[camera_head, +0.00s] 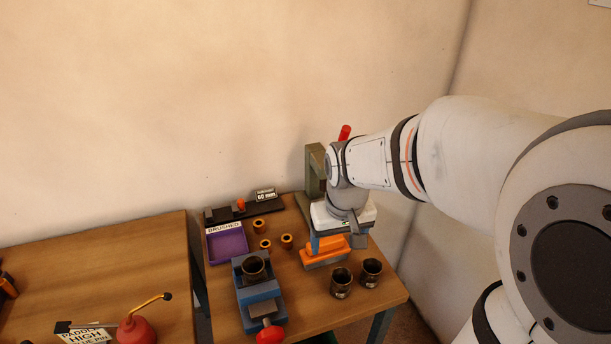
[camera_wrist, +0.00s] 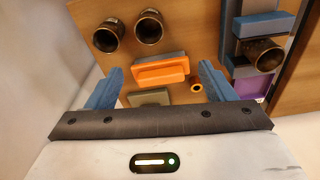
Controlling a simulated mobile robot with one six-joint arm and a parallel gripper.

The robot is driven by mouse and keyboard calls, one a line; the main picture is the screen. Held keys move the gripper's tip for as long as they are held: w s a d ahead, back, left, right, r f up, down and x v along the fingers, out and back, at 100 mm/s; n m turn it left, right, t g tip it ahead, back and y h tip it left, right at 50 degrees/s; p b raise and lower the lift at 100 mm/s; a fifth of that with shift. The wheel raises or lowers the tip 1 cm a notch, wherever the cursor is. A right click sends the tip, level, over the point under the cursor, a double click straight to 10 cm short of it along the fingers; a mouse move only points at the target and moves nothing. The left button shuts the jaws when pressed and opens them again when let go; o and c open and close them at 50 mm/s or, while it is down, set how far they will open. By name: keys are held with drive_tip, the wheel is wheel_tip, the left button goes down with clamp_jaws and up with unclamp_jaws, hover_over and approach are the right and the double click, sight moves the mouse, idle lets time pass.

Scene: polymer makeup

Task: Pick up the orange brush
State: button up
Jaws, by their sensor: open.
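The orange brush (camera_head: 325,250) lies on the wooden table, an orange block with a grey layer along its edge. My gripper (camera_head: 338,240) is above and just behind it in the head view, and hides part of its far side. In the wrist view the brush (camera_wrist: 160,74) shows between the two blue fingertips of my gripper (camera_wrist: 161,70), with a gap on each side. The jaws are open and empty. I cannot tell how high the fingertips are above the brush.
Two dark metal cups (camera_head: 341,282) stand close in front right of the brush. A blue vise (camera_head: 258,290) holding another cup is to the left. Small orange-ringed parts (camera_head: 287,241), a purple tray (camera_head: 228,243) and a green press (camera_head: 314,170) stand nearby.

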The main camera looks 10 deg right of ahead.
sight(326, 239)
drive_tip(key=shift+o, duration=1.4)
drive_tip(key=shift+n+g, duration=0.3)
drive_tip(key=w+p, duration=0.3)
drive_tip(key=w, duration=0.2)
drive_tip(key=shift+w+f, duration=0.15)
drive_tip(key=shift+w, duration=0.1)
drive_tip(key=shift+o, duration=1)
drive_tip(key=shift+n+g, duration=0.4)
drive_tip(key=w+f+p, duration=0.2)
drive_tip(key=w, duration=0.1)
drive_tip(key=w+f+p, duration=0.1)
drive_tip(key=w, duration=0.1)
drive_tip(key=shift+w+f, duration=0.1)
drive_tip(key=shift+f, duration=0.3)
drive_tip(key=shift+w+f, duration=0.15)
drive_tip(key=shift+f, duration=0.55)
drive_tip(key=shift+s+f+p, duration=0.2)
drive_tip(key=shift+f+p, duration=0.95)
drive_tip(key=shift+f, duration=2.3)
